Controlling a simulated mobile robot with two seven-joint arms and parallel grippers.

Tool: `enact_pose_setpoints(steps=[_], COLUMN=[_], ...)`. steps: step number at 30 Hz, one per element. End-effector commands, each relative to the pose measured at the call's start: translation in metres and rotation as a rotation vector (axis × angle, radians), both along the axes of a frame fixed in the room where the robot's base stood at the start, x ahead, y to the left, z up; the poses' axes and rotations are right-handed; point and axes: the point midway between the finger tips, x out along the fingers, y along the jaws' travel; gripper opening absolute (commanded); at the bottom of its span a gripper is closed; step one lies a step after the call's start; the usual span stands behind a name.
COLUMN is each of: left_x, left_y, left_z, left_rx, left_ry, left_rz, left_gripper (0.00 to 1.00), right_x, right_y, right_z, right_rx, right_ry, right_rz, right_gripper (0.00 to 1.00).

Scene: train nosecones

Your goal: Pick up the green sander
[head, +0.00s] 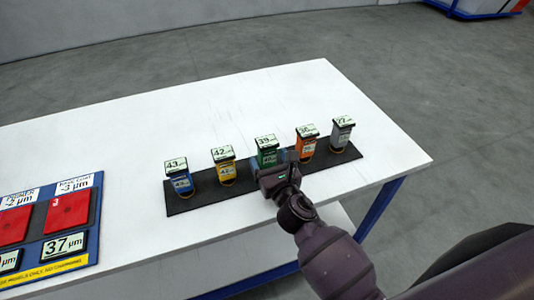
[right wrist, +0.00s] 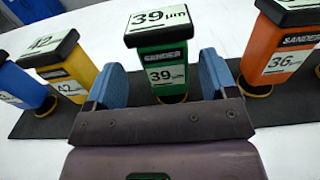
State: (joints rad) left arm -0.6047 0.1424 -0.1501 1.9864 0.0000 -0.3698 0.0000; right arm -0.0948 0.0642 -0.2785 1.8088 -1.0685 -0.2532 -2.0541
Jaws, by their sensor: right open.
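The green sander (head: 267,155) stands upright on a black mat, in the middle of a row of sanders. Its black cap bears a "39 µm" label. In the right wrist view the green sander (right wrist: 160,68) stands straight ahead, between the two blue fingers. My right gripper (head: 273,172) is open at the near side of the green sander; in the right wrist view the gripper (right wrist: 157,85) has a finger on each side of the lower body. Whether the fingers touch it cannot be told. My left gripper is not in view.
On the black mat (head: 210,198) stand blue (head: 178,182), yellow (head: 225,170), orange (head: 306,148) and grey (head: 341,136) sanders. The yellow and orange ones flank the green one closely. A blue-framed board (head: 92,215) with red panels lies left. The white table (head: 200,120) is clear behind.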

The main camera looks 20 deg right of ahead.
Motion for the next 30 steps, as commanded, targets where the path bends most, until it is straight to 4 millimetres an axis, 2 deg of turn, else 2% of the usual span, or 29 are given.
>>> enact_pose_setpoints(steps=[12,22,30], left_x=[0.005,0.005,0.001], left_y=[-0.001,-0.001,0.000], left_z=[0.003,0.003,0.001], left_rx=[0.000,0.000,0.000], left_ry=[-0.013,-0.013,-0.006], left_rz=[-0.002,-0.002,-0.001], left_gripper=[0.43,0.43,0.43], right_x=[0.047,0.052,0.052], right_y=[-0.003,-0.003,-0.003], right_z=[-0.004,-0.004,-0.004], right_rx=[0.002,0.001,0.001], right_ry=[-0.001,0.000,0.000], right_rz=[0.001,0.000,0.000], right_gripper=[0.79,0.79,0.37])
